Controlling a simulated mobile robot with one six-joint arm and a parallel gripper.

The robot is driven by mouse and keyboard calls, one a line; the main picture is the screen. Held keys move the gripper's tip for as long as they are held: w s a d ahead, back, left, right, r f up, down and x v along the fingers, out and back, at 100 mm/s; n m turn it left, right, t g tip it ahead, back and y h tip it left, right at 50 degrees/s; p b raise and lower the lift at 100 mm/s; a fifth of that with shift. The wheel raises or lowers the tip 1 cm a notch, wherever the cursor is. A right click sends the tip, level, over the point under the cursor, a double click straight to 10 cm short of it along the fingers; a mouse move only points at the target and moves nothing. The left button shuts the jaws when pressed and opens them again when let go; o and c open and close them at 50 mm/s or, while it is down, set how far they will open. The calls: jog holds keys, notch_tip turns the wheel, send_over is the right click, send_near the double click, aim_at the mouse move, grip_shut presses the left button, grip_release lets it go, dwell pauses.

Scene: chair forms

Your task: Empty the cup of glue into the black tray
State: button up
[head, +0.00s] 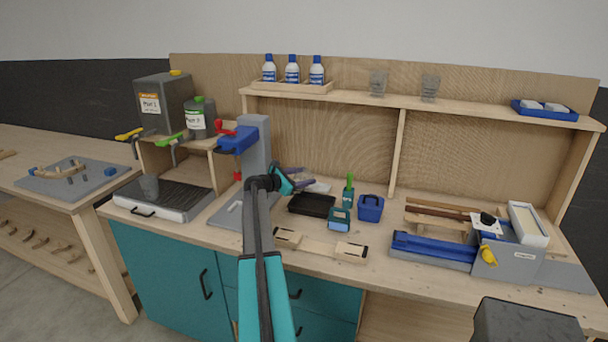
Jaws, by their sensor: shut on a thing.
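The black tray (312,205) lies on the bench in the middle, low and open at the top. My gripper (287,181) is just above and left of its back edge, partly hidden by my arm. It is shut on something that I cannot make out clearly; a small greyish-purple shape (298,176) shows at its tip. I cannot see glue in either place.
A grey stand with a blue clamp (241,140) rises behind my arm. A teal bottle (348,195) and a blue box (370,208) stand right of the tray. Wooden clamping pieces (318,247) lie in front. Clear cups (378,83) stand on the shelf.

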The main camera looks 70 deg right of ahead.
jog(key=shift+r+m+p, duration=0.1)
jog(key=shift+m+p, duration=0.2)
jog(key=shift+p, duration=0.05)
jog(key=shift+s+f+m+t+y+p, duration=0.1)
jog(key=shift+f+m+t+y+p, duration=0.05)
jog(key=shift+m+t+p, duration=0.3)
jog(key=shift+s+f+m+t+y+p, duration=0.15)
jog(key=shift+m+t+p, duration=0.2)
jog(key=shift+m+p, duration=0.2)
jog(key=shift+s+f+m+t+y+p, duration=0.15)
jog(key=shift+f+m+t+y+p, duration=0.15)
jog(key=shift+f+m+t+p, duration=0.4)
jog(key=shift+r+b, duration=0.15)
jog(key=shift+b, duration=0.15)
jog(key=shift+s+f+m+t+b, duration=0.1)
jog(key=shift+f+m+t+b, duration=0.45)
jog(key=shift+m+b, duration=0.35)
jog(key=shift+s+f+m+t+b, duration=0.25)
jog(key=shift+f+m+t+b, duration=0.25)
jog(key=shift+t+b, duration=0.05)
jog(key=shift+s+f+m+t+b, duration=0.25)
jog(key=shift+f+m+t+b, duration=0.25)
jog(key=shift+b, duration=0.05)
dwell(1.1)
jog(key=shift+s+f+m+t, duration=0.25)
jog(key=shift+m+t, duration=0.15)
jog(key=shift+m, duration=0.2)
dwell(0.9)
jog(key=shift+s, duration=0.1)
dwell(0.4)
